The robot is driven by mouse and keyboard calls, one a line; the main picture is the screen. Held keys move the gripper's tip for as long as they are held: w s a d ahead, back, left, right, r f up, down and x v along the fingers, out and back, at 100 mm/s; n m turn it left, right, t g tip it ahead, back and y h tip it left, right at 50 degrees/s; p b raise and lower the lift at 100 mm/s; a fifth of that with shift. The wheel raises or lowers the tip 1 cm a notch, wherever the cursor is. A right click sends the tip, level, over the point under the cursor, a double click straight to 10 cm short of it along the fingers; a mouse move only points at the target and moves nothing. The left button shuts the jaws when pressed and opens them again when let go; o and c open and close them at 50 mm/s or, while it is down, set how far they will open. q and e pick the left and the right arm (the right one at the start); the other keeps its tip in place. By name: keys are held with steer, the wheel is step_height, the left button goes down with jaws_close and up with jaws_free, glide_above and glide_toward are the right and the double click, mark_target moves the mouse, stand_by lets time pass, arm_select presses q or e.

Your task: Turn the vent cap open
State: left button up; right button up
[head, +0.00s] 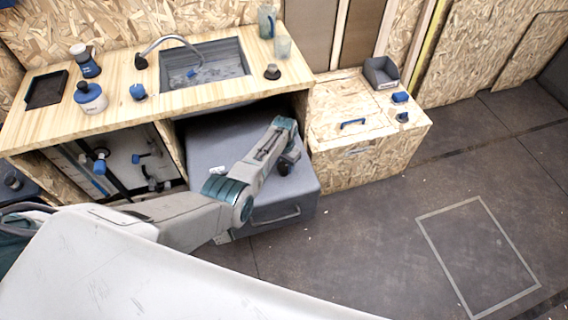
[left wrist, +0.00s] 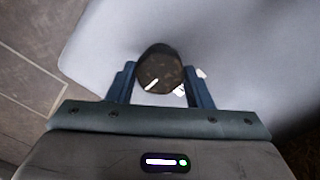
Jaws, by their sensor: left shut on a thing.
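The vent cap (left wrist: 160,72) is a dark round knob with a white line on its face. In the left wrist view the line slants, running up to the right. The cap sits on a grey tank-like box (head: 215,150), whose smooth pale surface (left wrist: 235,40) fills much of the left wrist view. My left gripper (left wrist: 160,85) is shut on the cap, one finger on each side. In the head view my left gripper (head: 288,158) is over the box's right part, and the cap is mostly hidden there. My right gripper is not in view.
A wooden counter (head: 120,107) with a sink (head: 205,65) and tap overhangs the box's back. An OSB chest (head: 365,155) stands close on the right, with a grey bin (head: 381,73) on it. The dark floor (head: 400,240) to the right is clear.

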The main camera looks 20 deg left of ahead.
mark_target(284, 165)
arm_select(q)
steer(key=o, duration=1)
steer(key=shift+r, duration=0.1)
step_height(284, 165, up, 11)
steer(key=shift+p, duration=0.3)
steer(key=shift+f, duration=0.2)
